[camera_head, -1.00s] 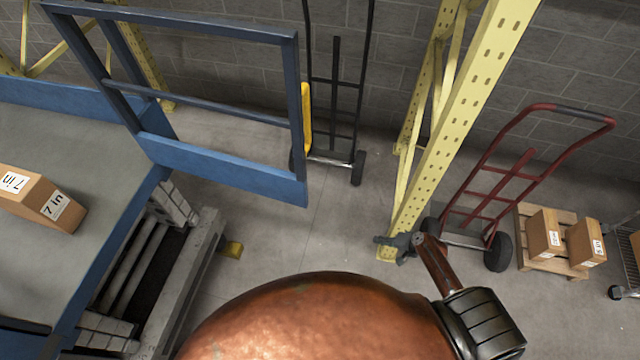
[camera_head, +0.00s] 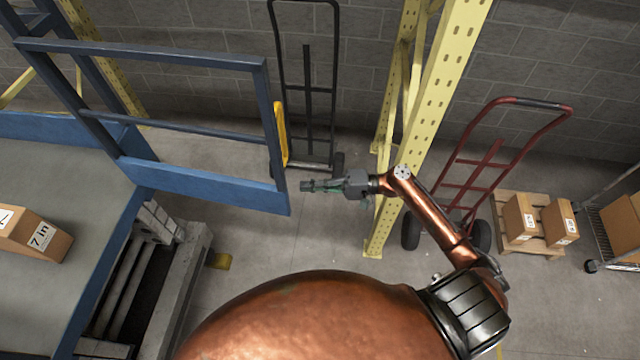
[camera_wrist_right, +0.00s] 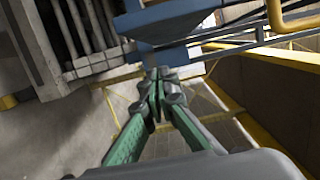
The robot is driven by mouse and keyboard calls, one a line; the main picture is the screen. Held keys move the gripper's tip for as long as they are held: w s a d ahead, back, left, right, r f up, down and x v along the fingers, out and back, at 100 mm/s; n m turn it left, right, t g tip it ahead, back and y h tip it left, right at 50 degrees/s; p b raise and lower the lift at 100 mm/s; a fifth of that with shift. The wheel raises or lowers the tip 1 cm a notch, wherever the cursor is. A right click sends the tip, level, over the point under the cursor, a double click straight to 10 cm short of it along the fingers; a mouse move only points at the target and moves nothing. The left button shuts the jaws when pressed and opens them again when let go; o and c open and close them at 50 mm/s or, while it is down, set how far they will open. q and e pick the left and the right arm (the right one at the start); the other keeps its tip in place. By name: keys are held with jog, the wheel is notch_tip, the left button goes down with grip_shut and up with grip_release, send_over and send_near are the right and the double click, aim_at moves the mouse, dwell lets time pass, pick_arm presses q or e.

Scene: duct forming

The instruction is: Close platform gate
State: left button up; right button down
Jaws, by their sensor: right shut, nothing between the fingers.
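The blue platform gate (camera_head: 205,185) stands swung out from the platform (camera_head: 60,190), its free end towards the middle of the head view. A yellow handle (camera_head: 281,135) is on its free end post. My right gripper (camera_head: 304,186) is shut and empty, just right of the gate's lower free corner, with a small gap seeming to remain in the head view. In the right wrist view the closed green-and-grey fingers (camera_wrist_right: 158,88) point at the blue gate corner (camera_wrist_right: 165,50); contact cannot be told. My left gripper is not in view.
A yellow rack post (camera_head: 425,120) stands close behind my right arm. A black hand truck (camera_head: 308,90) is beyond the gate, a red one (camera_head: 480,165) to the right. A box (camera_head: 40,232) lies on the platform.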

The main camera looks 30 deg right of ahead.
jog(key=s+a+p, duration=0.1)
jog(key=a+p, duration=0.2)
jog(key=a, duration=0.3)
jog(key=shift+s+a, duration=0.15)
jog(key=shift+s, duration=0.05)
jog(key=shift+s, duration=0.15)
